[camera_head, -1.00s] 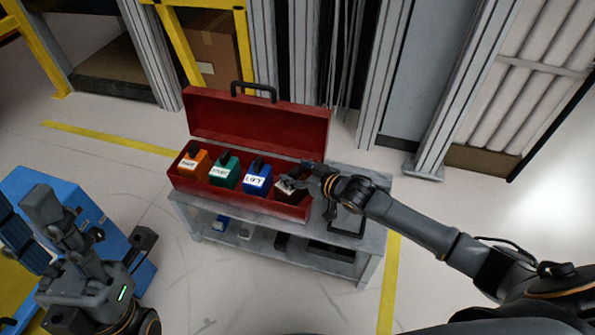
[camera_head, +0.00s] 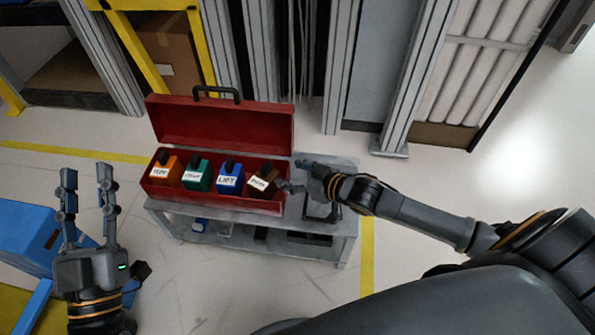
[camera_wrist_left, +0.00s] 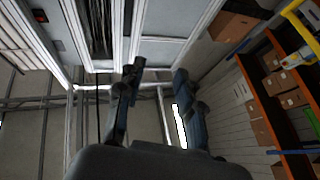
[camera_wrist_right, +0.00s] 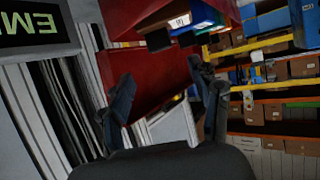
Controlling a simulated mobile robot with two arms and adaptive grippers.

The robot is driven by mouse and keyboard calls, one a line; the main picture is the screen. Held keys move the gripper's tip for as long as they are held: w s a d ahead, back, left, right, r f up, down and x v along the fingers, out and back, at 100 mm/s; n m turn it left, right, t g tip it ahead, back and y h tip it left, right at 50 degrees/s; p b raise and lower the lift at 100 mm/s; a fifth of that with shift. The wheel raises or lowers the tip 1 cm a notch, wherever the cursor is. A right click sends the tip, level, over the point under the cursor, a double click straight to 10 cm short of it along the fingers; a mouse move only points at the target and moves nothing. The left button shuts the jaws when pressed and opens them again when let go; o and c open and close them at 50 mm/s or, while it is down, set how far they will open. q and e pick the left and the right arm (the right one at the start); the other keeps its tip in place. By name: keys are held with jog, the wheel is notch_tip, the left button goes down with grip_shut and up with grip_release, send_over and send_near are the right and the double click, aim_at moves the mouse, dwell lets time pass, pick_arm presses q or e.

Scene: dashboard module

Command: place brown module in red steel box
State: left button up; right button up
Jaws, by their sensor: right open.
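The open red steel box (camera_head: 222,124) stands on the grey table in the head view. The brown module (camera_head: 262,181), with a white label, sits inside it at the right end of a row. My right gripper (camera_head: 290,180) is open and empty just right of the brown module, apart from it by a little. In the right wrist view the right fingers (camera_wrist_right: 160,100) are spread with nothing between them, and part of the red box (camera_wrist_right: 140,80) shows beyond. My left gripper (camera_head: 86,178) is open and empty at the left, far from the box; its spread fingers (camera_wrist_left: 152,95) also show in the left wrist view.
Orange (camera_head: 165,172), green (camera_head: 197,175) and blue (camera_head: 230,178) modules stand in the box left of the brown one. The grey table (camera_head: 325,235) has a lower shelf with small items. A blue case (camera_head: 25,240) is at the left.

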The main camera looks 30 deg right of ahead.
jog(key=s+a+r+t+y, duration=0.3)
jog(key=s+a+r, duration=0.2)
jog(key=a+r, duration=0.55)
pick_arm(q)
jog(key=shift+w+f+g+y, duration=0.25)
jog(key=shift+f+g, duration=0.1)
jog(key=shift+f, duration=0.3)
jog(key=shift+w+f+g+y, duration=0.15)
jog(key=shift+w+f+g, duration=0.15)
jog(key=shift+f, duration=0.3)
pick_arm(e)
jog(key=s+d+r+m+t+h, duration=0.1)
jog(key=s+r+t, duration=0.1)
jog(key=r, duration=0.6)
jog(key=s+d+r+m+t+h, duration=0.1)
jog(key=r+t, duration=0.3)
jog(key=r, duration=0.5)
jog(key=shift+s+r+h, duration=0.15)
jog(key=shift+s+h, duration=0.35)
jog(key=shift+h, duration=0.1)
pick_arm(q)
jog(key=shift+s, duration=0.1)
